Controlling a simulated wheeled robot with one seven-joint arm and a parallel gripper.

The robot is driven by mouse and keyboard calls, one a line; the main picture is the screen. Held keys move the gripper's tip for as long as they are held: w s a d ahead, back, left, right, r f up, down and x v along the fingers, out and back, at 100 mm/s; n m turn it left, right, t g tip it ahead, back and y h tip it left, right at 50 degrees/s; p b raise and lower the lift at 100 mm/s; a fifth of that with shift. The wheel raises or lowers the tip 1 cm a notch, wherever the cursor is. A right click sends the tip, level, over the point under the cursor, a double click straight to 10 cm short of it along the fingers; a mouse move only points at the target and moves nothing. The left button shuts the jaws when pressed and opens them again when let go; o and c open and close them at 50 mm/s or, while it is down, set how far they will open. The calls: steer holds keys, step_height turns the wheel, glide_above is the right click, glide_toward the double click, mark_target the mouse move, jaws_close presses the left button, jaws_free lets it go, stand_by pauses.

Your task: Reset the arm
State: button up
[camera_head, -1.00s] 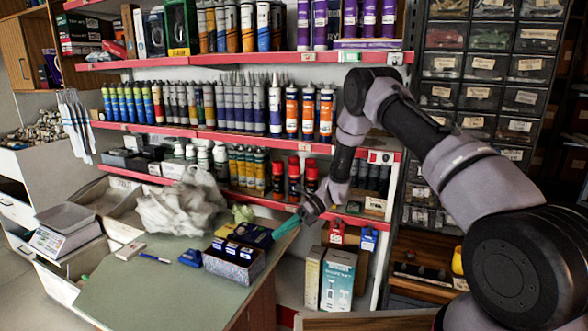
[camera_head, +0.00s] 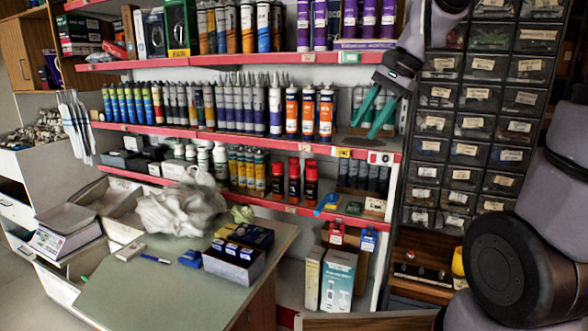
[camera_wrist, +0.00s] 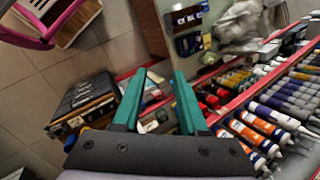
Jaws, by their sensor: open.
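My gripper (camera_head: 376,112) is at the upper right of the head view, in front of the right end of the shelving. Its two teal fingers are apart and point down, with nothing between them. In the wrist view my gripper (camera_wrist: 158,90) is also open and empty. My arm rises on the right side of the head view, and part of it runs out of the top of the picture.
A shelf rack (camera_head: 240,134) with rows of tubes stands close to the gripper. Labelled drawers (camera_head: 475,95) are at right. A green-topped table (camera_head: 150,295) holds a plastic bag (camera_head: 180,208) and a box (camera_head: 234,262). A black case (camera_wrist: 85,100) shows in the wrist view.

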steer(key=s+d+r+n+t+h, duration=0.3)
steer(key=s+d, duration=0.5)
steer(key=s, duration=0.3)
steer(key=shift+s+r+n+t, duration=0.3)
steer(key=shift+r+n+t, duration=0.5)
steer(key=shift+n+t, duration=0.35)
steer(key=shift+d, duration=0.1)
